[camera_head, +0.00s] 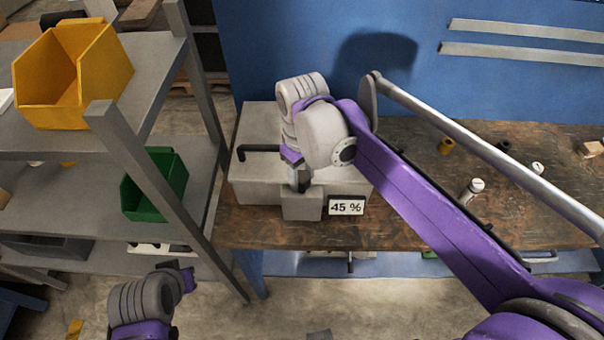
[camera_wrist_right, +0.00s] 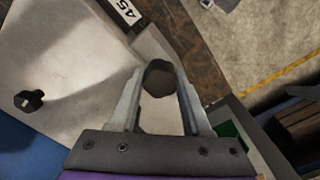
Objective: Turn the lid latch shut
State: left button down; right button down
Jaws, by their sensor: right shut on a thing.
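A grey box (camera_head: 255,175) stands on the workbench, with a "45 %" label (camera_head: 346,207) at its front right. A black bent bar (camera_head: 258,149) sticks out at the box's left side. My right gripper (camera_head: 299,184) is over the front part of the box, pointing down. In the right wrist view its fingers (camera_wrist_right: 160,88) are shut on a dark rounded latch knob (camera_wrist_right: 159,76). The knob's mount and the latch's angle are hidden. My left arm (camera_head: 145,300) shows at the bottom left; its fingers are not clear.
A shelf rack (camera_head: 185,195) stands left of the bench, with a yellow bin (camera_head: 75,75) and a green bin (camera_head: 155,185). A dark fitting (camera_wrist_right: 28,100) sits on the grey surface in the wrist view. Small parts, including a white-topped bottle (camera_head: 471,190), stand on the bench's right.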

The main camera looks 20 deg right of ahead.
aim_at(302, 176)
jog(key=shift+c, duration=1.8)
grip_release()
jog(key=shift+r, duration=0.1)
notch_tip(302, 176, up, 11)
jog(key=shift+p, duration=0.3)
jog(key=shift+f, duration=0.2)
jog(key=s+d+f+m+t, duration=0.2)
jog(key=s+f, duration=0.4)
jog(key=f, duration=0.3)
jog(key=s+d+f+m+t, duration=0.3)
jog(key=s+f, duration=0.3)
jog(key=f, duration=0.3)
jog(key=shift+d+m+t, duration=0.3)
jog(key=shift+d+m, duration=0.2)
jog(key=shift+d, duration=0.35)
